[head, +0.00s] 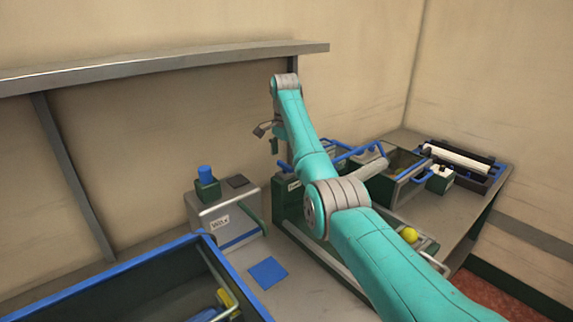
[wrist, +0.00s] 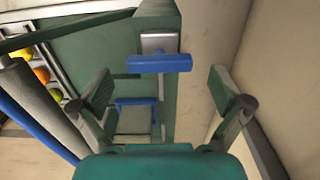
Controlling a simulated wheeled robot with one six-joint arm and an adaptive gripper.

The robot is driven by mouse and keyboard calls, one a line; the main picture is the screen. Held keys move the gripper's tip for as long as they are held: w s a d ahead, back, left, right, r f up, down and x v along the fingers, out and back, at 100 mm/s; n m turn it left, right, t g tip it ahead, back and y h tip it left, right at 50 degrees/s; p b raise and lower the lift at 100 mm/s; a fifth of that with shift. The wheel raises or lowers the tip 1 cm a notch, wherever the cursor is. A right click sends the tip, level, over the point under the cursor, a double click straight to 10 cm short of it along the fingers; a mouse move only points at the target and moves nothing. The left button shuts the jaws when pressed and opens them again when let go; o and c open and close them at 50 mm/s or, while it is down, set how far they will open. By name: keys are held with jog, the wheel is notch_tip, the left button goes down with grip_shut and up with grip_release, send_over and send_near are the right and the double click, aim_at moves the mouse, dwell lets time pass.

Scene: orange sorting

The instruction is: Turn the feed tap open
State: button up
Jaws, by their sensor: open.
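A blue bar-shaped handle (wrist: 158,63) sits on a grey plate on the side of a green housing in the wrist view; it looks like the feed tap. It lies crosswise in the picture. My gripper (wrist: 166,98) is open and empty, with one finger on each side and the handle ahead, between and beyond the fingertips. No contact shows. In the head view my gripper (head: 272,145) hangs from the arm's end above the green housing (head: 290,197).
A blue bracket (wrist: 137,104) is close to the left finger. Several fruits (wrist: 40,75) lie in a channel at left. In the head view, a blue-rimmed bin (head: 130,272), a grey machine (head: 228,212) and a wall shelf (head: 160,65) stand around.

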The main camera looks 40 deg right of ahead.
aim_at(285, 169)
jog(key=shift+f, duration=1.35)
jog(key=c, duration=1.2)
jog(key=shift+o, duration=0.2)
